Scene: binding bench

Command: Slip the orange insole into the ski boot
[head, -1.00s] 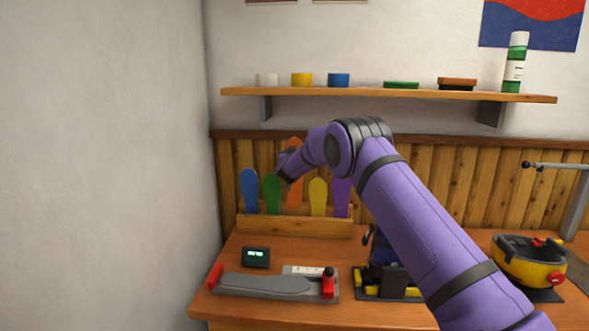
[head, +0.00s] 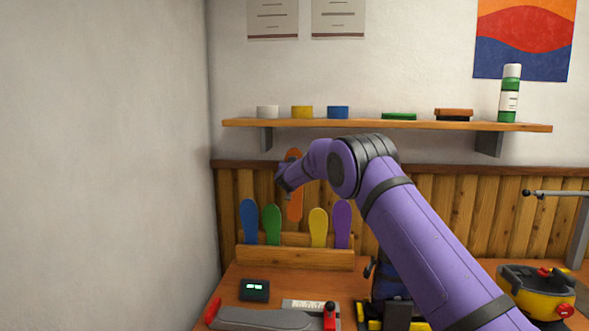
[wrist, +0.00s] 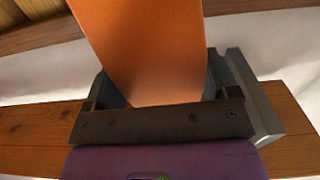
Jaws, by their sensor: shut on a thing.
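The orange insole (head: 295,208) is upright in my gripper (head: 286,189), lifted above the wooden rack (head: 295,259). Its lower end shows just above the rack, between the green and yellow insoles. In the wrist view the orange insole (wrist: 140,45) stands between the jaws of my gripper (wrist: 155,98), which are shut on it. A dark blue, boot-like thing (head: 384,283) stands on the bench right of the rack. My arm hides most of it, so its opening cannot be seen.
The rack holds blue (head: 248,218), green (head: 271,222), yellow (head: 317,226) and purple (head: 342,222) insoles. A wall shelf (head: 400,125) with tins and a bottle is above. A small display box (head: 254,290) and a grey fixture (head: 262,318) are in front. A yellow-black device (head: 540,295) stands at right.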

